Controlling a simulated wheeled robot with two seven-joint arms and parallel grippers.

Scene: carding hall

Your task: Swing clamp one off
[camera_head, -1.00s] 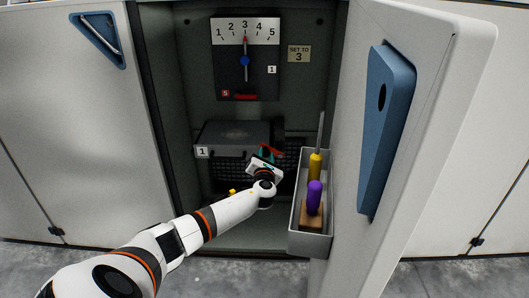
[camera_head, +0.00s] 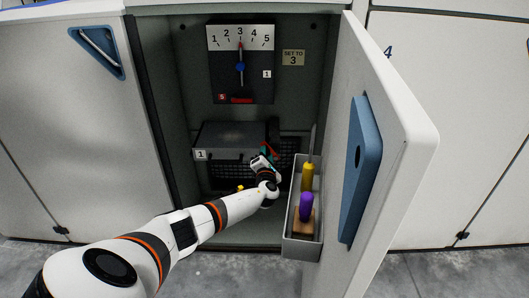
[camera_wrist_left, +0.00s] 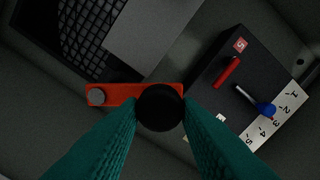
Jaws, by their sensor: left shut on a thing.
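Clamp one is a red bar (camera_wrist_left: 118,93) with a grey round pivot (camera_wrist_left: 96,97) at one end and a black knob (camera_wrist_left: 160,108) at the other, in the left wrist view. My left gripper (camera_wrist_left: 161,118) has its teal fingers closed on the black knob. In the head view the left gripper (camera_head: 264,156) is inside the open cabinet, at the right front of the grey box labelled 1 (camera_head: 232,135). A bit of the red clamp (camera_head: 274,151) shows beside it, mostly hidden by the fingers. My right gripper is not in view.
A dial panel (camera_head: 225,75) with its red pointer near 3 hangs above, beside a "SET TO 3" plate (camera_head: 293,58). The open door (camera_head: 400,130) stands at the right. A grey tray (camera_head: 301,252) with yellow and purple handled tools sits close right of my arm.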

